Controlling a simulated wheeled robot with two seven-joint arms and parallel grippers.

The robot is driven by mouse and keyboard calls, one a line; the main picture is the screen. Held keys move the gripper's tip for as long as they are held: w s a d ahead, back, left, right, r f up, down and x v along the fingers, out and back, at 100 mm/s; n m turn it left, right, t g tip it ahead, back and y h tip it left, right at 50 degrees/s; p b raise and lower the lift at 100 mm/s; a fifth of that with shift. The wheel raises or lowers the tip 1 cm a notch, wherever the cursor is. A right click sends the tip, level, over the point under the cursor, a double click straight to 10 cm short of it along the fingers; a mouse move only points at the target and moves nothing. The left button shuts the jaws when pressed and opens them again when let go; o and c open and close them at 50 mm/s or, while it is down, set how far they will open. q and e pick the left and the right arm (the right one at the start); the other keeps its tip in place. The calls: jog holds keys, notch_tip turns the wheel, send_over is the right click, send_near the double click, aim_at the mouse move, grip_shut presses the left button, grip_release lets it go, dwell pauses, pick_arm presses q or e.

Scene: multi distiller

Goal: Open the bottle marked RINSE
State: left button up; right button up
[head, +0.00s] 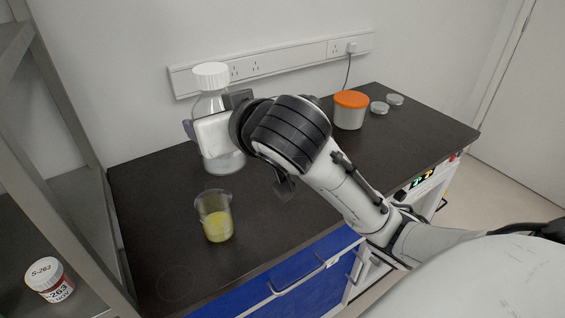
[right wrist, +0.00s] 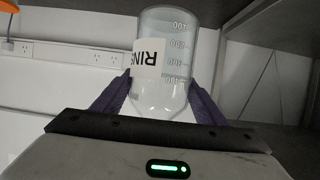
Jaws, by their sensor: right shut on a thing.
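The bottle (head: 222,160) is clear, with a white screw cap (head: 211,75) on top, and stands upright at the back left of the dark bench. I cannot tell whether the base touches the bench. My left gripper is not in view.
A beaker of yellow liquid (head: 216,218) stands in front of the bottle. An orange-lidded tub (head: 350,112) and small round dishes (head: 379,107) stand at the back right. A metal shelf frame (head: 75,130) with a labelled jar (head: 50,280) is at left. The front bench is mostly clear.

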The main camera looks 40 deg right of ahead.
jog(key=d+f+m+g+h+b, duration=0.1)
jog(key=d+f+m+g+h, duration=0.1)
jog(key=d+m+h, duration=0.3)
jog(key=w+d+f+m+g+h+b, duration=0.1)
jog(key=d+f+m+g+h+b, duration=0.15)
jog(key=d, duration=0.45)
jog(key=d+f+m+g+h+b, duration=0.1)
jog(key=d+f+m+g+h, duration=0.15)
jog(key=d, duration=0.45)
jog(key=shift+m, duration=0.5)
jog(key=shift+f, duration=5)
jog(key=shift+f, duration=0.2)
jog(key=o, duration=2.1)
jog(key=shift+a, duration=0.1)
